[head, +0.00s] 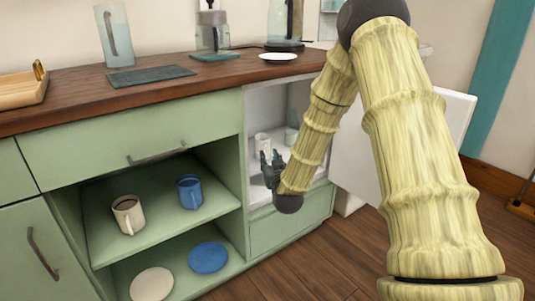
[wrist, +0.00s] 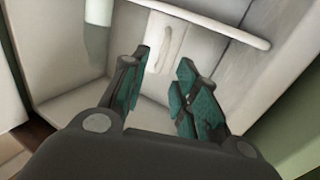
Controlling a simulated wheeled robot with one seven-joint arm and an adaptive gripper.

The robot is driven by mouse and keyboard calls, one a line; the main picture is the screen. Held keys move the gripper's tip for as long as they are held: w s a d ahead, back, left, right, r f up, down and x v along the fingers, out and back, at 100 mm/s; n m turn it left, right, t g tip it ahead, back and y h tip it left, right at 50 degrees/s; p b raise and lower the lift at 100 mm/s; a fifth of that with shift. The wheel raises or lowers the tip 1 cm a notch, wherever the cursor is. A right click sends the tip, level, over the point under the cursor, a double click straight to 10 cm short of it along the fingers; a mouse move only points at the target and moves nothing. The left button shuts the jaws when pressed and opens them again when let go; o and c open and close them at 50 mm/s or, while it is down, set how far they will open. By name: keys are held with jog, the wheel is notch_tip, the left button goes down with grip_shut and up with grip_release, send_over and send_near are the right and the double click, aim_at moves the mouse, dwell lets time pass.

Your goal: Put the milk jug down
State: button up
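A white jug (head: 262,142), which looks like the milk jug, stands in the open white fridge compartment (head: 262,106). In the wrist view a white jug with a vertical handle (wrist: 166,48) shows just beyond and between the fingertips. My gripper (head: 271,162) is at the compartment's opening, in front of the jug. In the wrist view its two teal-padded fingers (wrist: 160,78) are apart, with a gap and nothing clearly held between them. Whether a fingertip touches the jug cannot be told.
A second pale vessel (head: 291,136) stands to the right inside the compartment. The fridge door (head: 455,118) is open at the right, partly behind my arm. Open green shelves at left hold a cream mug (head: 128,215), a blue mug (head: 190,192) and plates. The wooden counter (head: 225,72) is above.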

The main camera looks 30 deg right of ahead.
jog(key=p+v, duration=0.2)
jog(key=v, duration=0.6)
jog(key=s+a+f+n+g+y, duration=0.1)
jog(key=s+a+f+g+y, duration=0.15)
jog(key=s+a+f, duration=0.45)
jog(key=s+a+f+n+g+y, duration=0.1)
jog(key=s+a+f+g, duration=0.2)
jog(key=f, duration=0.8)
jog(key=s+a+f+g+y, duration=0.1)
jog(key=s+a+f+g, duration=0.25)
jog(key=s+f, duration=0.4)
jog(key=s+a+f+g, duration=0.2)
jog(key=s+f, duration=0.2)
jog(key=s, duration=0.4)
jog(key=s+a+f+n+g+y, duration=0.1)
jog(key=s+a+f+g, duration=0.2)
jog(key=s, duration=0.5)
jog(key=s+a+f+g, duration=0.3)
jog(key=s+f, duration=0.2)
jog(key=s, duration=0.3)
jog(key=shift+f, duration=0.3)
jog(key=shift+a+y, duration=0.1)
jog(key=shift+y, duration=0.15)
